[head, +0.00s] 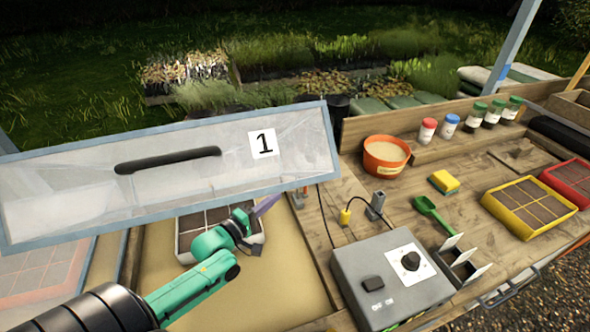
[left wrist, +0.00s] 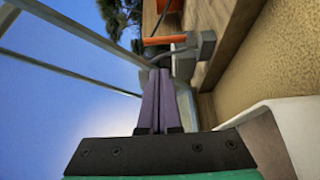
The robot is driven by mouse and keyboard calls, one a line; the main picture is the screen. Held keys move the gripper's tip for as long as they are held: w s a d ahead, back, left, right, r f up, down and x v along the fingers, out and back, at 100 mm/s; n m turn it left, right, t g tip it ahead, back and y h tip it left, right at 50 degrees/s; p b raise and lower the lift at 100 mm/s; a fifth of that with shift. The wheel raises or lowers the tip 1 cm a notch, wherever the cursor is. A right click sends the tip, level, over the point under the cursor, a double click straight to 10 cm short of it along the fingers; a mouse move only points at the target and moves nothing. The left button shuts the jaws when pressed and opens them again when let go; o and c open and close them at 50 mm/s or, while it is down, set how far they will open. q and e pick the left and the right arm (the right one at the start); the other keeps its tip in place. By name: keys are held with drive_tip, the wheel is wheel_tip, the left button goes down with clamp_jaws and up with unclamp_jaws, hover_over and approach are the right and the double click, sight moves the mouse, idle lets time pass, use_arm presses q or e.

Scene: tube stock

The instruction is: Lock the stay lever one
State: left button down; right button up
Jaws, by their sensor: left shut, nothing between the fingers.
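The lid marked 1 (head: 170,170), a clear panel in a pale blue frame with a black handle, stands raised and tilted over the bed. In the left wrist view an orange lever (left wrist: 165,40) sticks out from a grey bracket (left wrist: 205,45) on the bed's wooden wall, just beyond my fingertips. A small grey fitting (head: 299,197) shows below the lid's right end in the head view. My left gripper (head: 268,203) is shut and empty, its purple fingers (left wrist: 157,72) pointing at the bracket. I cannot tell whether they touch it. My right gripper is out of view.
A seedling tray (head: 187,222) sits in the sandy bed under my left gripper. Right of the bed are a grey control box (head: 385,298), a cable with a yellow plug (head: 345,217), an orange pot (head: 385,165), a green scoop (head: 433,212) and a yellow tray (head: 528,222).

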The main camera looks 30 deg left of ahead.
use_arm(q)
drive_tip(key=w+b, duration=0.2)
drive_tip(key=w+d+b, duration=0.1)
drive_tip(key=w+b, duration=0.1)
drive_tip(key=w, duration=0.1)
drive_tip(key=w+d+b, duration=0.1)
drive_tip(key=w+b, duration=0.1)
drive_tip(key=w, duration=0.1)
drive_tip(key=shift+w+f, duration=0.15)
drive_tip(key=shift+w, duration=0.05)
drive_tip(key=shift+w+r, duration=0.2)
drive_tip(key=shift+w, duration=0.35)
